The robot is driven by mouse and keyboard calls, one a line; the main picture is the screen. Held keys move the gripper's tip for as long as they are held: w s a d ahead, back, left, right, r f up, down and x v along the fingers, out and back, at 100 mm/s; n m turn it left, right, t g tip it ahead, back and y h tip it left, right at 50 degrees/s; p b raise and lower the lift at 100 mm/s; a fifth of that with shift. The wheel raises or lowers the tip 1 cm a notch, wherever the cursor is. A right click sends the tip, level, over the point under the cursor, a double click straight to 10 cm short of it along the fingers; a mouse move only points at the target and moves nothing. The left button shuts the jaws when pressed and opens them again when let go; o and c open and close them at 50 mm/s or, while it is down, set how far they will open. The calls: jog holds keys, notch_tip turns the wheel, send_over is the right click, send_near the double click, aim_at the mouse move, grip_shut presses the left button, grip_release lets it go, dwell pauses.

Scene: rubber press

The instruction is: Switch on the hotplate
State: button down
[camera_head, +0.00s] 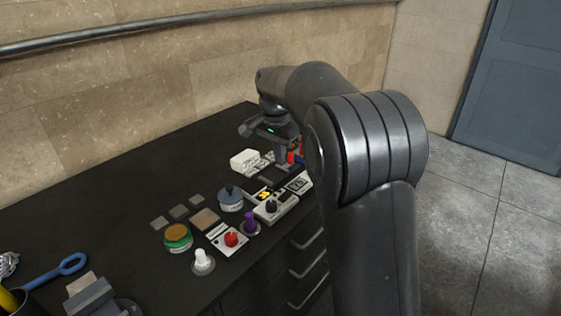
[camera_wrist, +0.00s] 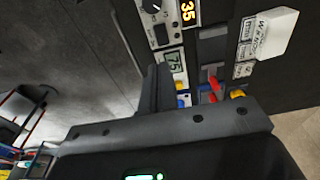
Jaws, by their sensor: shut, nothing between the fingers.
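No part is clearly labelled as the hotplate. A flat brown square plate (camera_head: 205,219) lies behind a white panel with a red knob (camera_head: 231,239) on the black worktop. To their right is a white control unit with a black knob (camera_head: 271,206) and a yellow display. A unit with a dial and a display reading 35 (camera_wrist: 188,12) is at the top of the wrist view. My gripper (camera_head: 282,157) is shut and empty above the far right part of the worktop. Its dark fingers (camera_wrist: 158,88) show in the wrist view, beside a small grey display reading 75 (camera_wrist: 174,62).
A white block (camera_head: 245,160) stands near my gripper. Small red, blue and yellow parts are close to the fingers in the wrist view. A grey-lidded pot (camera_head: 230,197), a green jar (camera_head: 177,237) and white and purple knobbed pieces crowd the middle. The left back worktop is clear.

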aim_at(288, 193)
dwell(0.3)
jog(key=shift+w+d+r, duration=0.1)
jog(key=shift+w+d, duration=0.4)
jog(key=shift+d, duration=0.05)
jog(key=f, duration=0.4)
jog(key=w+d+f, duration=0.1)
jog(key=f, duration=0.9)
jog(key=shift+w+d, duration=0.25)
jog(key=shift+w+d+f, duration=0.15)
jog(key=shift+d+f, duration=0.05)
jog(key=shift+a, duration=0.15)
